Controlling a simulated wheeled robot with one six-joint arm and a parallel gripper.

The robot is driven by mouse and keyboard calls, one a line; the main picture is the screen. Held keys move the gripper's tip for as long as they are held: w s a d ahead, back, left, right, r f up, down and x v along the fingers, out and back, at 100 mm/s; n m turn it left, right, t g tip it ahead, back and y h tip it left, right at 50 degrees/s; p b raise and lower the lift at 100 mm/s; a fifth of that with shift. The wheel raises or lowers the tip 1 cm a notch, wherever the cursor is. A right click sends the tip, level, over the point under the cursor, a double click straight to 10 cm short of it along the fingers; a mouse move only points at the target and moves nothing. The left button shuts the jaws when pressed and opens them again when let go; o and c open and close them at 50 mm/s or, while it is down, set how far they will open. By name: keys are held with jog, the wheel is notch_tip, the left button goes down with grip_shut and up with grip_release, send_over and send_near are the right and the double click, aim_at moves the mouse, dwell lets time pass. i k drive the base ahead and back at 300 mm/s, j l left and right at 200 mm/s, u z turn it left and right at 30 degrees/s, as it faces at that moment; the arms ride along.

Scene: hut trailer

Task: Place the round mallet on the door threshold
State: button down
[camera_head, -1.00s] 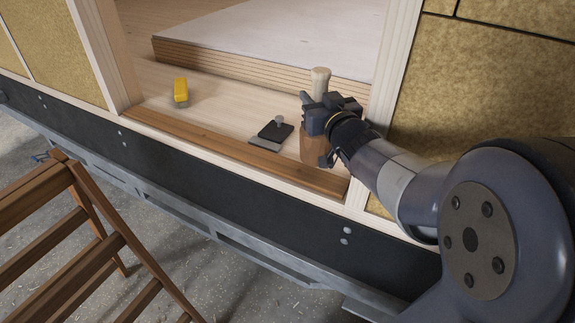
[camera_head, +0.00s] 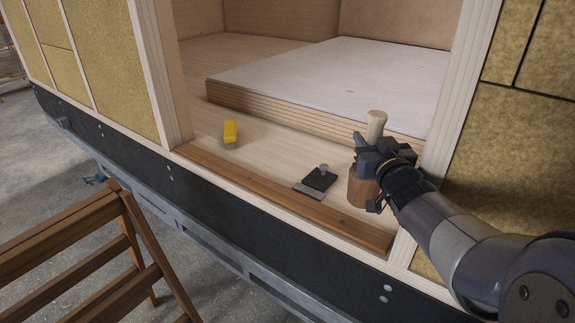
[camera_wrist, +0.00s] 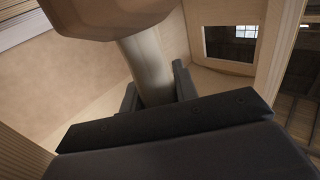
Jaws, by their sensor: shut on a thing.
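The round mallet has a brown cylindrical head (camera_head: 361,189) and a pale handle (camera_head: 376,123). In the head view it is upright, head down, inside the doorway near the right jamb. My gripper (camera_head: 372,158) is shut on the mallet's handle, just above the head. The door threshold is a brown wooden strip (camera_head: 290,200) along the front of the opening. The mallet's head shows behind the strip's right part; I cannot tell whether it touches the floor. In the wrist view the handle (camera_wrist: 150,70) runs between the jaws, with part of the mallet (camera_wrist: 110,18) at the top.
A black plate tool with a knob (camera_head: 318,180) lies left of the mallet, behind the threshold. A yellow-handled brush (camera_head: 230,131) stands farther left. A stack of boards (camera_head: 310,108) lies behind. A wooden ladder-like piece (camera_head: 95,235) stands outside at left. The floor between brush and plate is clear.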

aim_at(292, 164)
jog(key=j, duration=0.3)
jog(key=i, duration=0.8)
